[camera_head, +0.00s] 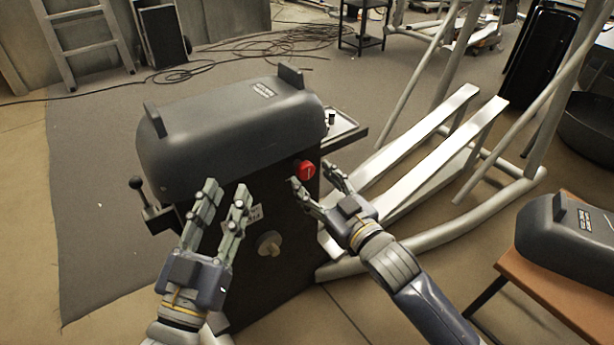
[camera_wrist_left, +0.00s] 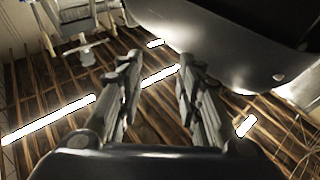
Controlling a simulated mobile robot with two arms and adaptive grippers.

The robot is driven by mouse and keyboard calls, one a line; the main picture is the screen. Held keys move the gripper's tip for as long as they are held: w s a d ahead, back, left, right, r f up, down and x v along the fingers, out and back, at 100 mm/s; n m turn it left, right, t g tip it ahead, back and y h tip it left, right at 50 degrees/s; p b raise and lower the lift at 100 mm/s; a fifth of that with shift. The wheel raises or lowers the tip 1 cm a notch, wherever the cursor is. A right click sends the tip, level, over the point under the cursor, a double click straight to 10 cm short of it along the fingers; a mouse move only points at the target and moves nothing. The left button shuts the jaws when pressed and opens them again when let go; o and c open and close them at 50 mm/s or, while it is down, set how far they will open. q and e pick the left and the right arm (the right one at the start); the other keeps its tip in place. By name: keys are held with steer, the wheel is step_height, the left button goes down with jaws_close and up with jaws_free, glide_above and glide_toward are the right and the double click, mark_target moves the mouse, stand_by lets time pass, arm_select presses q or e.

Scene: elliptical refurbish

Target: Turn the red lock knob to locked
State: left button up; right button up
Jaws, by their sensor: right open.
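The red lock knob (camera_head: 307,170) is on the upper right of the front face of a dark machine (camera_head: 228,130). It shows a pale mark on its face. My right gripper (camera_head: 313,187) is open, with its fingertips just below and around the knob's lower side; I cannot tell whether they touch it. My left gripper (camera_head: 225,192) is open and empty in front of the machine's left part. In the left wrist view my left fingers (camera_wrist_left: 158,68) are apart with nothing between them.
A grey round knob (camera_head: 270,244) sits lower on the front face. A black-knobbed lever (camera_head: 137,184) stands at the machine's left. A small shelf (camera_head: 345,131) juts out behind right. White metal rails (camera_head: 420,150) stand to the right, and a wooden table (camera_head: 545,290) holds another dark cover (camera_head: 570,245).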

mark_target(308, 175)
arm_select(q)
steer(key=shift+s+r+t+h+b, duration=0.2)
steer(key=shift+s+r+t, duration=0.2)
steer(key=shift+r, duration=0.35)
steer(key=shift+s+r+t+h+b, duration=0.1)
steer(key=shift+s+r+t+h, duration=0.2)
steer(key=shift+r+t, duration=0.35)
steer(key=shift+s+r+t+h+b, duration=0.1)
steer(key=shift+s+r+t, duration=0.3)
steer(key=shift+r, duration=0.45)
arm_select(e)
steer(key=shift+x, duration=1.95)
steer(key=c, duration=1.1)
